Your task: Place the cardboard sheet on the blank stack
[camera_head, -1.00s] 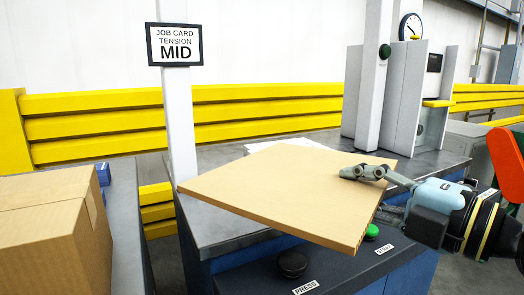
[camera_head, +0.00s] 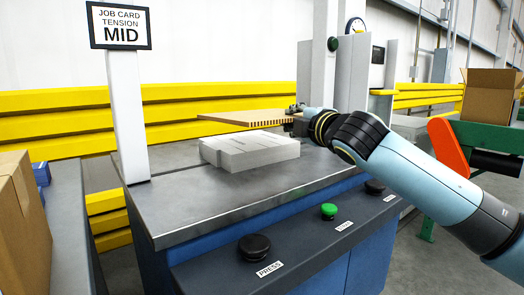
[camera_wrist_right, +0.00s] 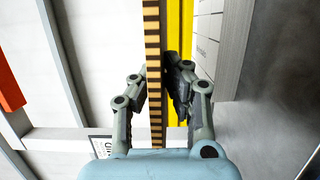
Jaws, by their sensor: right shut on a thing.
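The tan cardboard sheet (camera_head: 245,117) is held nearly level, its corrugated edge facing me. My right gripper (camera_head: 298,112) is shut on its right end; the fingers are small and partly hidden behind my wrist. The light grey blank stack (camera_head: 250,151) lies on the metal table. The sheet shows above and behind the stack. In the right wrist view the sheet (camera_wrist_right: 152,40) is edge-on between the fingers, with a gap between it and the stack (camera_wrist_right: 222,45). My left gripper is not in view.
The machine table (camera_head: 190,205) has bare metal in front of the stack. Its front panel carries a black press button (camera_head: 254,247) and a green button (camera_head: 329,210). A job card sign (camera_head: 121,27) on a white post reads MID. A cardboard box (camera_head: 22,225) stands at left.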

